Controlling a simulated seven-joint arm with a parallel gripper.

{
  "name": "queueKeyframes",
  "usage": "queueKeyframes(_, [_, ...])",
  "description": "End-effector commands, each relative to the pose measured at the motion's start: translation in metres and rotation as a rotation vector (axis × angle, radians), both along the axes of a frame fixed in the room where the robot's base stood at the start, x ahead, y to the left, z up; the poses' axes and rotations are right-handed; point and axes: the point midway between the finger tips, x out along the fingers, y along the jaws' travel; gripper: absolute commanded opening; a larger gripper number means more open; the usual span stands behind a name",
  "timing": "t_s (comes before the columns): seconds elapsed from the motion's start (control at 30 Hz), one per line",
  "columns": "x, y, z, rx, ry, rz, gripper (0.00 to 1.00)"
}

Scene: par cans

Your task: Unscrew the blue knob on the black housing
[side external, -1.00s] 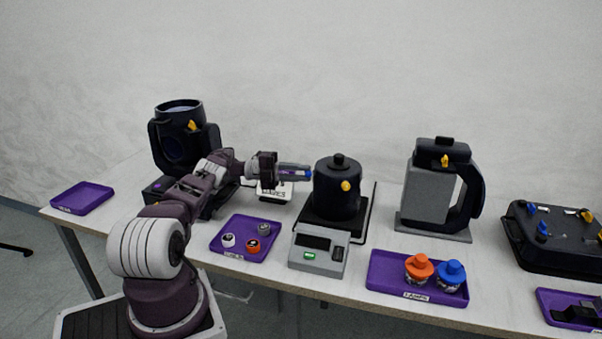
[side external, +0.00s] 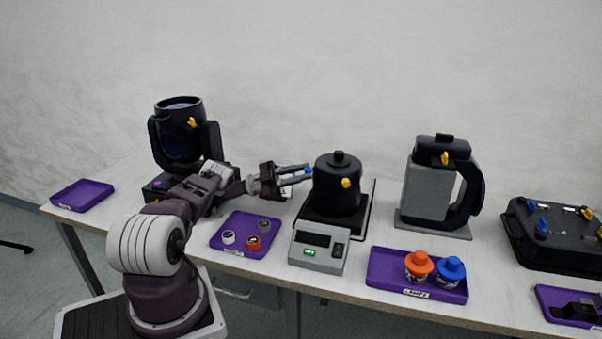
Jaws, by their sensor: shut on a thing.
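The black housing (side external: 337,190) is a can with a lid knob on top, standing upright at the middle of the table. A yellow knob (side external: 345,183) sits on its near side. A small blue knob (side external: 308,169) shows at its left side, at the tips of my gripper (side external: 305,173). My gripper reaches in from the left, roughly level, and its fingers are shut on the blue knob. The fingers partly cover the knob. I cannot tell how far it is threaded in.
A scale-like box (side external: 319,251) stands before the housing. Purple trays hold small parts (side external: 217,244) and orange and blue pieces (side external: 380,272). A black lamp (side external: 213,143), grey-black unit (side external: 420,184) and black case (side external: 560,247) stand around. An empty tray (side external: 96,191) lies far left.

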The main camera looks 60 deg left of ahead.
Motion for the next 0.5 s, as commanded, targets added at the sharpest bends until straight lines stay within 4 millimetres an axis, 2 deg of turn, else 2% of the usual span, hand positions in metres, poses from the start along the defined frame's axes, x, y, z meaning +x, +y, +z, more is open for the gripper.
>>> queueKeyframes(0.5, [0.0017, -0.0019, -0.0006, -0.11, 0.035, 0.0, 0.0])
